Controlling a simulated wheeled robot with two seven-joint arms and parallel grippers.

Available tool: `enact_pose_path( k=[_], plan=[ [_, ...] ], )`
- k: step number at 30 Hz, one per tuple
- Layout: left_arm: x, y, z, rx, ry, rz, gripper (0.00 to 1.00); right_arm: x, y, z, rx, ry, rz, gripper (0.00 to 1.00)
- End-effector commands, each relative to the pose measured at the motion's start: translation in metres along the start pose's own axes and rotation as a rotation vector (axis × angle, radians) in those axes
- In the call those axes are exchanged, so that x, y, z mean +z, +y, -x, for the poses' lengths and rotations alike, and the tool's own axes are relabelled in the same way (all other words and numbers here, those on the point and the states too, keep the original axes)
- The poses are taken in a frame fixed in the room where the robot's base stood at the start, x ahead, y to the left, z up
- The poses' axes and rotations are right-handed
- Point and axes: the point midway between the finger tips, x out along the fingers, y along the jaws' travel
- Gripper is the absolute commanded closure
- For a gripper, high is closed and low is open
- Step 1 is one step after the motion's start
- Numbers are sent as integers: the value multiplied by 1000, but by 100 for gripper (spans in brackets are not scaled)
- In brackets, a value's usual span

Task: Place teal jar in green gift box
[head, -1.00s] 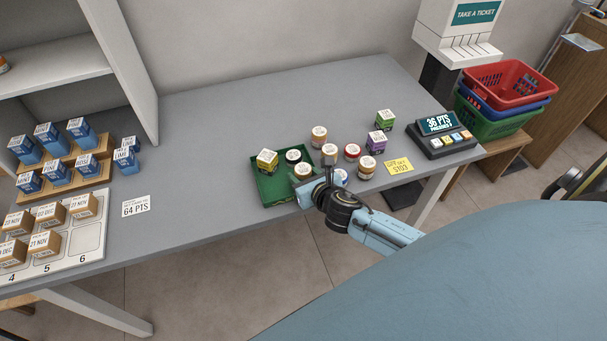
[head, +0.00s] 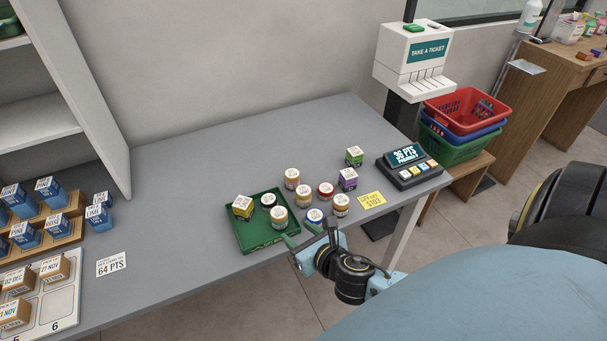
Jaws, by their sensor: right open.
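The green box (head: 256,244) is a shallow open tray on the counter. No jar reads clearly as teal. A white-lidded jar with a blue band (head: 314,217) stands right of the tray, partly hidden by my gripper. My right gripper (head: 301,236) is open and looks empty at the counter's front edge, just in front of that jar and right of the tray's near corner. My left gripper is out of view.
Amber jars (head: 291,179), a red jar (head: 325,191), a purple box (head: 347,179) and a green-sided box (head: 354,156) stand close by. A yellow price card (head: 371,200) and a points display (head: 408,165) are to the right. The counter behind is clear.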

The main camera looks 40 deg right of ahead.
Motion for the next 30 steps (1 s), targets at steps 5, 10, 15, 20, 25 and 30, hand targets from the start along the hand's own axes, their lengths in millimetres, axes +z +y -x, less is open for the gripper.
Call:
enact_pose_path(
  k=[5, 10, 15, 20, 25, 30],
  plan=[
    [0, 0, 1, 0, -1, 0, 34, 0, 0, 14, -1, 0, 1, 51],
    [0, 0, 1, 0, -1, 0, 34, 0, 0, 16, 0, -1, 0, 51],
    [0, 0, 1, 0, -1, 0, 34, -13, -3, 13, -8, 27, -51, 51],
    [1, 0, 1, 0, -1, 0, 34, -88, -18, 3, -79, 183, -390, 51],
    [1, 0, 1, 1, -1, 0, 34, -214, -32, 16, -303, 388, -1009, 51],
    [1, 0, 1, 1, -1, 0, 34, -329, -28, 62, -663, 484, -1632, 51]
  ],
)
